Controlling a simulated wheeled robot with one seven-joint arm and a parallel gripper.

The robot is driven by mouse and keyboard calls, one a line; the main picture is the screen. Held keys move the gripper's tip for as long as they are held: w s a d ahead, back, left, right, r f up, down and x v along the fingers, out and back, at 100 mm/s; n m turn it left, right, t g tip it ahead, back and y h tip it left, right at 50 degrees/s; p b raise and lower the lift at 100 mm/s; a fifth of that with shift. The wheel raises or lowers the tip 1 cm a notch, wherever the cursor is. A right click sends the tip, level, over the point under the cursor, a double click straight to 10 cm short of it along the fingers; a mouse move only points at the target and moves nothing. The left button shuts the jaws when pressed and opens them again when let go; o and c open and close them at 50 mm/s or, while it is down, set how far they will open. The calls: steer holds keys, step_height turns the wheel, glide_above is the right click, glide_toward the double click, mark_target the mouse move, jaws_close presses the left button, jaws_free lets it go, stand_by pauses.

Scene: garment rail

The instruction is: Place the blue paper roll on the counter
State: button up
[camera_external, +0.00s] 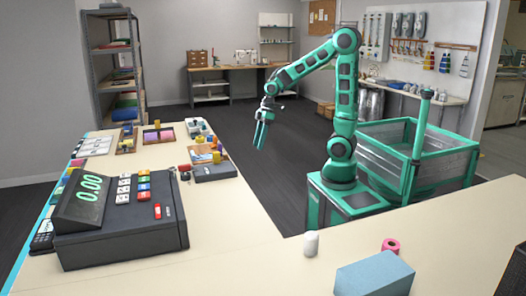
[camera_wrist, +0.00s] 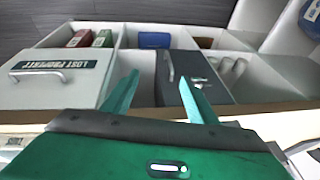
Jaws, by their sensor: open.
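My gripper (camera_external: 261,138) hangs fingers down in the external view, in the air beyond the counter's inner edge. In the wrist view my gripper (camera_wrist: 159,78) is open, with nothing between its fingers. The pale counter (camera_external: 235,222) runs along the left and the front of the external view. A blue object (camera_wrist: 154,40) lies in a back compartment of a white divided unit (camera_wrist: 125,41); I cannot tell whether it is the blue paper roll. No roll that is clearly blue shows in the external view.
A cash register (camera_external: 120,215) fills the counter's left side. A white roll (camera_external: 311,243), a pink roll (camera_external: 390,246) and a light-blue block (camera_external: 375,274) stand on the front counter. In the wrist view a "LOST PROPERTY" box (camera_wrist: 50,82) and a grey box (camera_wrist: 203,72) sit near my fingers.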

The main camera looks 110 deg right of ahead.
steer(key=s+a+m+g, duration=0.1)
steer(key=s+a, duration=0.3)
steer(key=s, duration=0.4)
steer(key=s+a+r+m+g+h, duration=0.1)
steer(key=s+a+m, duration=0.3)
steer(key=s, duration=0.5)
steer(key=shift+a+r+g, duration=0.25)
steer(key=shift+r+g, duration=0.05)
steer(key=shift+g, duration=0.5)
steer(key=shift+w, duration=0.15)
